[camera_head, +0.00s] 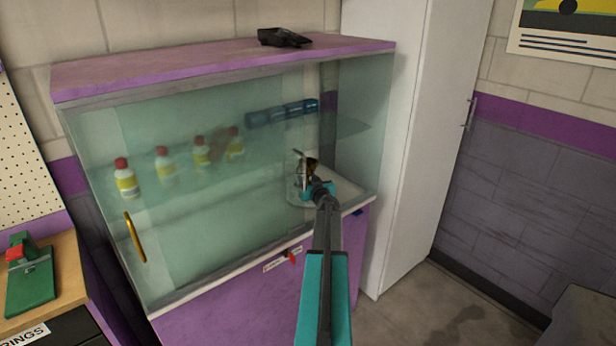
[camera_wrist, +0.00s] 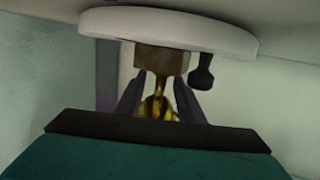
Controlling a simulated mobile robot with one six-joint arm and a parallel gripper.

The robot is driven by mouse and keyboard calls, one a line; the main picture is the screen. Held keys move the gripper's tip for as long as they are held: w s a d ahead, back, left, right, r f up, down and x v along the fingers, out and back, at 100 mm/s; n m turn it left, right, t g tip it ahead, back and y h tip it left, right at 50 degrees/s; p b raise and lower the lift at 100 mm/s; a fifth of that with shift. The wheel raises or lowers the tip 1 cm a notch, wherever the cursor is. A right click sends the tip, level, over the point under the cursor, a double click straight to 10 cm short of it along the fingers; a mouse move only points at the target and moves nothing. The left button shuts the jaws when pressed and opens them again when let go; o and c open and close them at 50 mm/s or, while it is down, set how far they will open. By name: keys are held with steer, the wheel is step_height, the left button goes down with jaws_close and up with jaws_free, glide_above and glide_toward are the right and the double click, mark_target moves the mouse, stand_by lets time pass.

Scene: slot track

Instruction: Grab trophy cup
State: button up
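The trophy cup shows in the wrist view as a gold cup and stem (camera_wrist: 158,104) on a brown block (camera_wrist: 161,61). The block sits against a round white disc (camera_wrist: 178,28); this view looks upside down. My gripper (camera_wrist: 159,80) has one dark finger on each side of the stem, with gaps visible, so it looks open around the trophy. In the head view, my gripper (camera_head: 307,172) reaches into the right part of the glass cabinet (camera_head: 75,105). The trophy cup (camera_head: 312,163) is small and partly hidden by the gripper there.
A glass pane with a gold handle (camera_head: 135,238) covers the cabinet's left part. A small dark object (camera_wrist: 203,73) is beside the trophy's block. A white locker (camera_head: 415,130) stands right of the cabinet.

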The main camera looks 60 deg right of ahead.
mark_target(308, 161)
steer(key=shift+c, duration=0.5)
jaws_close()
steer(key=shift+r, duration=0.1)
step_height(308, 161, up, 10)
steer(key=p, duration=0.3)
stand_by(0.4)
